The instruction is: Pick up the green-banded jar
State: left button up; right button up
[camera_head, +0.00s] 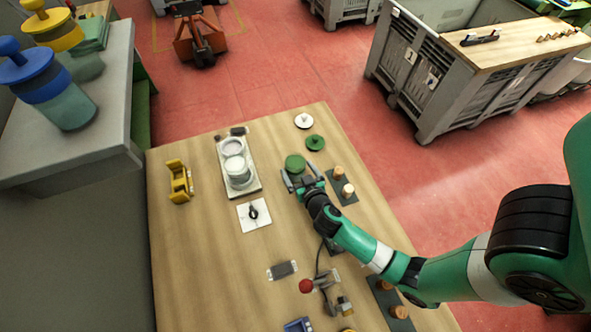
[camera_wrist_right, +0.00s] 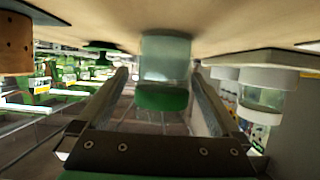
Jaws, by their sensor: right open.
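The green-banded jar (camera_head: 295,163) stands on the wooden table; from above its round green top shows. In the right wrist view, which appears upside down, its clear body (camera_wrist_right: 166,60) and green band (camera_wrist_right: 162,97) sit centred between the fingers. My right gripper (camera_head: 298,171) is open, with one finger on each side of the jar at its near side. In the wrist view a gap seems to show on each side; I cannot tell whether a finger touches. My left gripper is not in view.
A white-topped jar (camera_head: 237,170) stands left on a grey tray (camera_head: 249,190). A green lid (camera_head: 315,142) and white lid (camera_head: 303,120) lie behind. Cork stoppers (camera_head: 348,190) stand close by on a dark mat. A yellow holder (camera_head: 179,182) is far left. Bare table (camera_head: 200,270) lies front left.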

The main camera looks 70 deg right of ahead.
aim_at(292, 157)
jog(key=x, duration=0.4)
jog(key=shift+w+d, duration=0.2)
jog(key=shift+w, duration=0.2)
grip_shut()
jog(key=shift+a, duration=0.1)
jog(key=shift+r, duration=0.1)
jog(key=shift+r, duration=0.7)
jog(key=shift+r+p, duration=0.6)
jog(key=shift+r, duration=0.3)
jog(key=s+a+r+p, duration=0.3)
jog(key=s+a+r, duration=0.2)
jog(key=s+r, duration=0.4)
jog(key=shift+s+r+p, duration=0.3)
jog(key=shift+s+p, duration=0.05)
jog(key=shift+s, duration=1.7)
